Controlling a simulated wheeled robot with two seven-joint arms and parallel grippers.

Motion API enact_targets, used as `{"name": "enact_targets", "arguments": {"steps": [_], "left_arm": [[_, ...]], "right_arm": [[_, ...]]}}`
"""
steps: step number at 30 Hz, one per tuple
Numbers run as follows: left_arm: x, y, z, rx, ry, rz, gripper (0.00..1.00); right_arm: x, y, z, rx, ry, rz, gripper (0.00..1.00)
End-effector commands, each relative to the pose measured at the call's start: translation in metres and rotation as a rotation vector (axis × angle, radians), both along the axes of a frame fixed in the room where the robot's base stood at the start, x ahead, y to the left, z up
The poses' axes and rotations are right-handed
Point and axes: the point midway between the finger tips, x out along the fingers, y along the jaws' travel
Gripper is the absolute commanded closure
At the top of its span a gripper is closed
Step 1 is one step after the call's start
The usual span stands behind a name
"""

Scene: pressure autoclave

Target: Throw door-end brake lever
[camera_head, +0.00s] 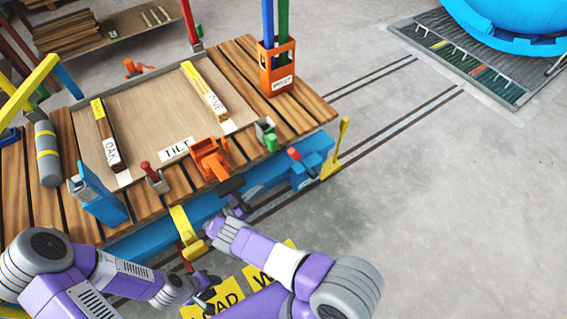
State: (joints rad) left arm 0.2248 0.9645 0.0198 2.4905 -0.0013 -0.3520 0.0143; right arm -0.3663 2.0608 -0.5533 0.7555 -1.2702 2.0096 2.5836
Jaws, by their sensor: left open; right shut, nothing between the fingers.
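A yellow lever (342,139) stands up from a yellow bracket at the cart's right end, on the side towards the blue vessel. I cannot tell for certain which is the brake lever. My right gripper (237,203) is shut and empty, close to the cart's near blue side and right of that bracket. My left gripper (207,290) is open and low, near the yellow floor sign; its fingers are small and dark.
The slatted wooden cart (238,60) carries labelled bars, an orange holder (277,72), an orange clamp (210,157) and a small red lever (150,172). Rails (400,120) run right towards the blue vessel (515,18). The floor at right is clear.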

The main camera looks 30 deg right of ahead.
Motion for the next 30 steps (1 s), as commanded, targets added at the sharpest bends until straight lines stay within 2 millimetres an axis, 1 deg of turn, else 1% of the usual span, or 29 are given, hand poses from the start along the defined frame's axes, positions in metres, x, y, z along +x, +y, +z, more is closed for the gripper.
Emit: {"name": "enact_targets", "arguments": {"steps": [10,16,22,26,30], "left_arm": [[0.000,0.000,0.000,0.000,0.000,0.000,0.57],[0.000,0.000,0.000,0.000,0.000,0.000,0.57],[0.000,0.000,0.000,0.000,0.000,0.000,0.57],[0.000,0.000,0.000,0.000,0.000,0.000,0.57],[0.000,0.000,0.000,0.000,0.000,0.000,0.57]], "right_arm": [[0.000,0.000,0.001,-0.002,-0.001,0.000,1.00],[0.001,-0.008,0.004,-0.006,0.005,0.004,1.00],[0.003,-0.025,0.013,-0.008,-0.001,-0.001,1.00],[0.004,-0.043,0.021,-0.008,-0.001,-0.002,1.00],[0.006,-0.070,0.035,-0.009,-0.003,-0.005,1.00]]}}
